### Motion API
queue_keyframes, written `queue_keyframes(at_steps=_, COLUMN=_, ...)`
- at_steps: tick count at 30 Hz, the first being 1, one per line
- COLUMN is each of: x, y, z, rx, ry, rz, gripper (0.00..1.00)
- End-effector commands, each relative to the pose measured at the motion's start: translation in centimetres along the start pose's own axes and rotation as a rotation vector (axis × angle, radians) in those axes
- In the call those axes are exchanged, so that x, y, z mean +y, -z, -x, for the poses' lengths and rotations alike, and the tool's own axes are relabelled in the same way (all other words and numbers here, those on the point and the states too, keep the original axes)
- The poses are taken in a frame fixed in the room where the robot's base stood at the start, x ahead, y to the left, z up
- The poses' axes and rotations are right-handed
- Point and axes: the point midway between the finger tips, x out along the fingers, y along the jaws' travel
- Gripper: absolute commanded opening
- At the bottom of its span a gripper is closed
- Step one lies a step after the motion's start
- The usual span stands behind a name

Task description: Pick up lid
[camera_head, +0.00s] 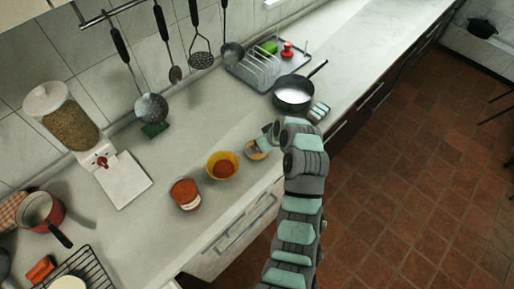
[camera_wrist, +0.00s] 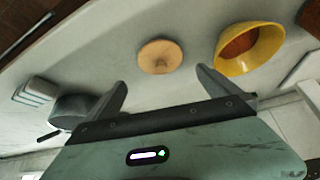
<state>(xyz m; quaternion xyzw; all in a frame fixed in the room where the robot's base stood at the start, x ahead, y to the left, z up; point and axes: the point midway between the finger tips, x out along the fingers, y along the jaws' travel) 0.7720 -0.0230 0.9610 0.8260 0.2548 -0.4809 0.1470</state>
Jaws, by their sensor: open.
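A small round tan lid (camera_wrist: 160,56) with a raised knob in its middle lies on the pale countertop. In the wrist view it sits just beyond the gap between my fingertips, apart from them. My gripper (camera_wrist: 162,80) is open and empty above the counter. In the head view the lid (camera_head: 255,154) shows partly beside my gripper (camera_head: 263,143), near the counter's front edge; the hand hides the rest.
A yellow bowl (camera_head: 222,165) with reddish contents stands left of the lid, and an open jar (camera_head: 185,194) stands further left. A dark pan (camera_head: 294,94) stands behind my arm. A dish rack (camera_head: 262,68) is at the back. The counter behind the lid is clear.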

Motion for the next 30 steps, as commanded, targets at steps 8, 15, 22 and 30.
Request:
queue_keyframes(at_steps=8, x=-0.1, y=0.1, z=-2.6, rx=0.001, ry=-0.001, rz=0.0, gripper=1.0)
queue_keyframes(at_steps=15, x=-0.4, y=0.1, z=-4.8, rx=0.0, ry=0.001, rz=-0.001, gripper=1.0)
queue_keyframes(at_steps=22, x=-0.3, y=0.1, z=-7.2, rx=0.003, ry=-0.001, rz=0.0, gripper=1.0)
queue_keyframes(at_steps=30, x=-0.3, y=0.1, z=-7.5, rx=0.005, ry=-0.003, rz=0.001, gripper=1.0)
